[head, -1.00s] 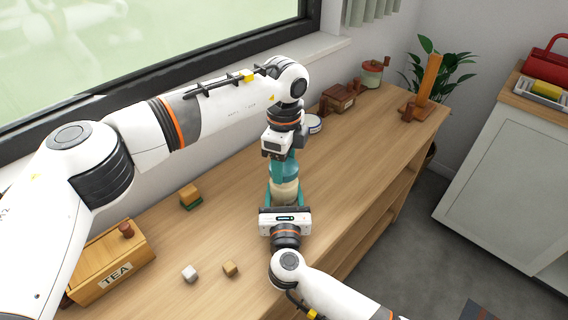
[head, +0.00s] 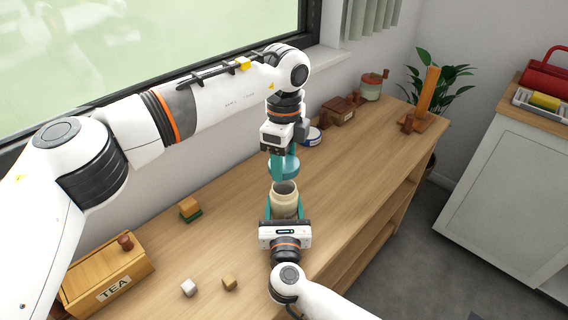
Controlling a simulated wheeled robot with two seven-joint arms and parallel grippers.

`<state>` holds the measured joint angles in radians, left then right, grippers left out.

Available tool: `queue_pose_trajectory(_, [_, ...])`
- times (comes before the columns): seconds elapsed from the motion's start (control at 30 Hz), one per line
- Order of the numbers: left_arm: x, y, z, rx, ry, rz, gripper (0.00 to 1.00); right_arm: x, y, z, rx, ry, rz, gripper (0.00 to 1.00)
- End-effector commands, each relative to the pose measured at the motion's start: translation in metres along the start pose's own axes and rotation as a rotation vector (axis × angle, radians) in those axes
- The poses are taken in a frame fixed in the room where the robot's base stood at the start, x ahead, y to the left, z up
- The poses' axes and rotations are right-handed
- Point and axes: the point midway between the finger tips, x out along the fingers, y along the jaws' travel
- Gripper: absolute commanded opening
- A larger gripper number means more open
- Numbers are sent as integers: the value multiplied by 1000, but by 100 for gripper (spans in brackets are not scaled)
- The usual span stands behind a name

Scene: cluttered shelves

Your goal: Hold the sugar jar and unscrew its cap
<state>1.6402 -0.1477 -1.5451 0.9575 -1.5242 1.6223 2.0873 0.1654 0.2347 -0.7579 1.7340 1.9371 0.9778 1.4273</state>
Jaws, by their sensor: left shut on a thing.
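The sugar jar (head: 285,201) is cream-coloured and stands upright on the wooden counter, its dark open mouth facing up. My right gripper (head: 285,210) comes from the front, with its teal fingers on both sides of the jar, shut on it. The blue-teal cap (head: 290,168) is off the jar, a little above its mouth with a gap between. My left gripper (head: 283,162) points down from above and is shut on the cap. Its fingers partly hide the cap. The lower front of the jar is hidden by my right gripper.
The counter right of the jar is clear.

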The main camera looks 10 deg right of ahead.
Motion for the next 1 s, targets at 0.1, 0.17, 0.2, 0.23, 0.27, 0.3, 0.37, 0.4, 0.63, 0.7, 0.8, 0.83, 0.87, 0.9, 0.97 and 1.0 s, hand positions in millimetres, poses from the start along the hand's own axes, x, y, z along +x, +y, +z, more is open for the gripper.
queue_pose_trajectory(0.1, [0, 0, 0, 0, 0, 0, 32, 0, 0, 0, 0, 0, 0, 62])
queue_pose_trajectory(0.17, [0, 0, 0, 0, 0, 0, 32, 0, 0, 0, 0, 0, 0, 72])
queue_pose_trajectory(0.2, [1, 0, 0, 1, 0, 0, 32, 0, 0, 0, 0, 0, 0, 78])
queue_pose_trajectory(0.23, [1, 0, 0, 1, 0, 0, 32, 0, 0, 0, 0, 0, 0, 83])
queue_pose_trajectory(0.27, [1, 0, 0, 1, 0, 0, 32, 0, 0, 0, 0, 0, 0, 83])
queue_pose_trajectory(0.3, [1, 0, 0, 1, 0, 0, 32, 0, 0, 0, 0, 0, 0, 83])
queue_pose_trajectory(0.37, [1, 0, 0, 1, 0, 0, 32, 0, 0, 0, 0, 0, 0, 83])
queue_pose_trajectory(0.4, [1, 0, 0, 1, 0, 0, 32, 0, 0, 0, 0, 0, 0, 83])
queue_pose_trajectory(0.63, [2, 0, 0, 1, 0, 0, 32, -10, 0, 1, 2, -2, -1, 83])
queue_pose_trajectory(0.7, [2, 0, 0, 1, 0, 0, 32, -20, 0, 2, 2, -3, -1, 83])
queue_pose_trajectory(0.8, [4, 0, 0, 1, 0, 0, 32, -41, 0, 2, 2, -4, -1, 83])
queue_pose_trajectory(0.83, [5, 0, 0, 1, 0, 0, 32, -48, 0, 3, 3, -5, -2, 83])
queue_pose_trajectory(0.87, [6, 0, 0, 1, 0, 0, 32, -54, 0, 3, 3, -4, -2, 83])
queue_pose_trajectory(0.9, [6, 0, 0, 1, 0, 0, 32, -63, 0, 2, 4, -5, -1, 83])
queue_pose_trajectory(0.97, [8, 0, 0, 1, 0, 0, 32, -76, 0, 3, 2, -4, -2, 83])
queue_pose_trajectory(1.0, [8, 0, 0, 1, 0, 0, 32, -84, 0, 3, 2, -5, -1, 83])
